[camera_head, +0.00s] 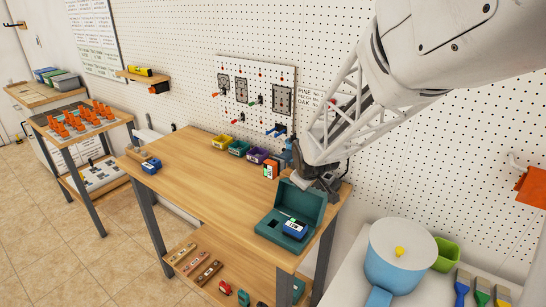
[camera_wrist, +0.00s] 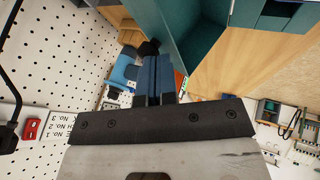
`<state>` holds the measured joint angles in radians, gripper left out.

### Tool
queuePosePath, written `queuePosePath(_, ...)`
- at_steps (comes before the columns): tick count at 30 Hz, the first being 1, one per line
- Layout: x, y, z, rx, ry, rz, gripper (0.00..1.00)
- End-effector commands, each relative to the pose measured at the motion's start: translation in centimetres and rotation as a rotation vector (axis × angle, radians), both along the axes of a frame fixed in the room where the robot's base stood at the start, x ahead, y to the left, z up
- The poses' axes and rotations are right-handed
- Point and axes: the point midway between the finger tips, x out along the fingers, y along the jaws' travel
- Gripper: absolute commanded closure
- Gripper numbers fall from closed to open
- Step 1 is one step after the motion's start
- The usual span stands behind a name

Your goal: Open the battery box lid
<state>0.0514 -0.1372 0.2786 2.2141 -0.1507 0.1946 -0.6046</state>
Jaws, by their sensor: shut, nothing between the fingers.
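The battery box is teal and sits at the right front of the wooden workbench (camera_head: 190,172). Its lid (camera_head: 300,203) stands raised at the back of the box base (camera_head: 268,231). A blue battery with a pale label (camera_head: 295,229) lies at the box's front right. My gripper (camera_head: 324,183) is just behind the raised lid, with its fingertips partly hidden. In the wrist view my gripper's fingers (camera_wrist: 158,75) are closed together and empty. The teal lid (camera_wrist: 205,38) is close on their right; I cannot tell whether they touch.
Several small bins, including a green one (camera_head: 239,148), line the bench's back edge by the pegboard wall. A blue battery-like block (camera_head: 151,166) lies at the left end. A blue pot (camera_head: 398,260) stands on a white surface at right. The bench middle is clear.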

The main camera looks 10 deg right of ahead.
Motion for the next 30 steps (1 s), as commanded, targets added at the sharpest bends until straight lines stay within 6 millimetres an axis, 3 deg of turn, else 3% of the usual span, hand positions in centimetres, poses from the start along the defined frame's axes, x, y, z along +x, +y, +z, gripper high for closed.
queuePosePath(14,0.3,-0.2,-0.1,0.001,-0.001,0.000,1.00)
queuePosePath(30,-0.8,0.8,0.1,0.000,0.000,0.000,1.00)
